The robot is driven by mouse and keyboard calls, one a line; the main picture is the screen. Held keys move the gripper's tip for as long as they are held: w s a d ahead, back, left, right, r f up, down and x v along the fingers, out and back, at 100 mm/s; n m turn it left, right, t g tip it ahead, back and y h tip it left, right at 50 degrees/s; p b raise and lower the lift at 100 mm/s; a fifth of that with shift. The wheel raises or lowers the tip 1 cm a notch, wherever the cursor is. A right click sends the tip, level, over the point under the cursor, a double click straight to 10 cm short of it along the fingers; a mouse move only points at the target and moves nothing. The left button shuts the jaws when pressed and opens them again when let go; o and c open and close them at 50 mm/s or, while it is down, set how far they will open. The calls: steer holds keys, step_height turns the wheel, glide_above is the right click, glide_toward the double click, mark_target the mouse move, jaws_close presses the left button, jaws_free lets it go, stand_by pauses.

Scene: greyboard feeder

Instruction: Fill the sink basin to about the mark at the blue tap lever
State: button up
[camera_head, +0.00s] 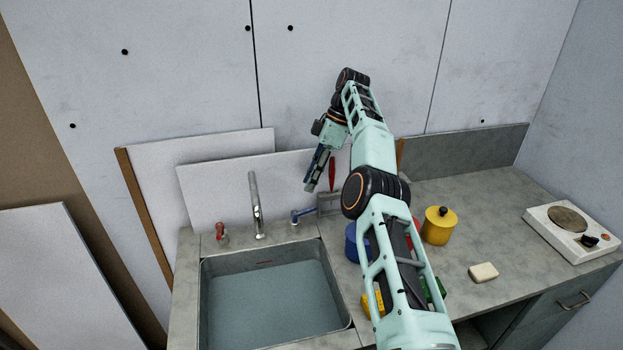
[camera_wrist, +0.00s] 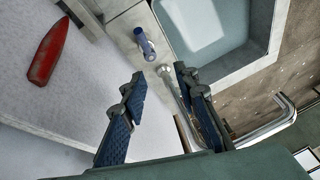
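The grey sink basin (camera_head: 343,325) holds bluish water (camera_head: 265,310), also visible in the wrist view (camera_wrist: 205,30). A small reddish mark (camera_head: 264,262) shows on the basin's back wall, close to the waterline. The blue tap lever (camera_head: 303,215) is right of the chrome spout (camera_head: 257,205); the red tap lever (camera_head: 221,233) is left of it. No stream shows under the spout in the head view. My gripper (camera_head: 310,186) is above and behind the blue lever. In the wrist view my gripper (camera_wrist: 160,100) is open and empty, the blue lever (camera_wrist: 145,42) beyond its fingertips, apart from them.
White boards (camera_head: 215,195) lean behind the sink. A yellow canister (camera_head: 439,225), a blue container (camera_head: 351,240), a pale soap-like block (camera_head: 483,272) and a hotplate (camera_head: 570,230) stand to the right. My arm hides part of the counter.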

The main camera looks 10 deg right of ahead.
steer(key=shift+w+a+r, duration=0.1)
steer(key=shift+a, duration=0.05)
steer(key=c, duration=0.4)
steer(key=shift+w+a+r+m, duration=0.1)
steer(key=shift+a+m, duration=0.15)
steer(key=shift+m, duration=0.05)
steer(key=c, duration=0.3)
steer(key=shift+w+a+r+m+t+h+b, duration=0.15)
steer(key=shift+a+r+m+h+b, duration=0.1)
steer(key=shift+a+m, duration=0.2)
steer(key=shift+w+a+r+m+t+h+b, duration=0.15)
steer(key=shift+a+m+h, duration=0.1)
steer(key=shift+a+m, duration=0.15)
jaws_close()
steer(key=s+d+m+t+h+b, duration=0.25)
steer(key=s+m+t+h, duration=0.2)
steer(key=s+m, duration=0.85)
steer(key=m, duration=0.2)
glide_toward(305, 213)
steer(key=s+d+f, duration=0.2)
steer(key=s+f, duration=0.2)
steer(key=f, duration=0.1)
steer(key=shift+y, duration=0.35)
steer(key=shift+w+f+p, duration=0.25)
steer(key=shift+w, duration=0.55)
steer(key=shift+w+f+p, duration=0.2)
steer(key=shift+w, duration=0.6)
steer(key=shift+w+f+p, duration=0.25)
steer(key=shift+w, duration=0.5)
